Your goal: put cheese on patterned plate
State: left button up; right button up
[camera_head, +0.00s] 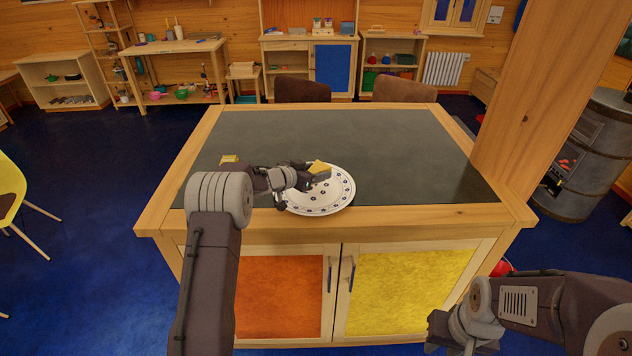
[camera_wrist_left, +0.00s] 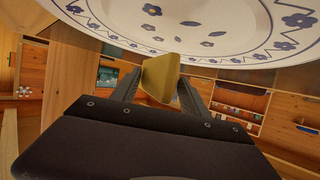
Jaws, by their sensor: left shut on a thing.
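The patterned plate (camera_head: 340,197) is white with small blue flowers and lies near the front edge of the dark counter top. It fills the top of the left wrist view (camera_wrist_left: 228,18). My left gripper (camera_head: 308,174) is shut on a yellow wedge of cheese (camera_head: 319,167). The cheese is held over the plate's far left part; in the left wrist view (camera_wrist_left: 160,77) it sits between the two fingers, close to the plate. Whether it touches the plate I cannot tell. My right gripper (camera_head: 441,332) is low at the bottom right, away from the counter top; its fingers are unclear.
A small yellow piece (camera_head: 229,159) lies on the counter (camera_head: 400,150) left of my left gripper. The counter's back and right are clear. Two chairs (camera_head: 302,89) stand behind it. A wooden post (camera_head: 545,90) rises at its right, with a stove (camera_head: 585,160) beyond.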

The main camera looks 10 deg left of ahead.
pick_arm(q)
jog(key=f, duration=0.3)
jog(key=shift+w+f, duration=0.3)
jog(key=shift+w, duration=0.05)
jog(key=shift+s+r, duration=0.1)
jog(key=shift+s, duration=0.05)
jog(key=o, duration=1.6)
jog(key=shift+f, duration=0.25)
jog(key=shift+c, duration=0.2)
jog(key=shift+r, duration=0.3)
jog(key=b+v, duration=0.1)
jog(key=v, duration=1.1)
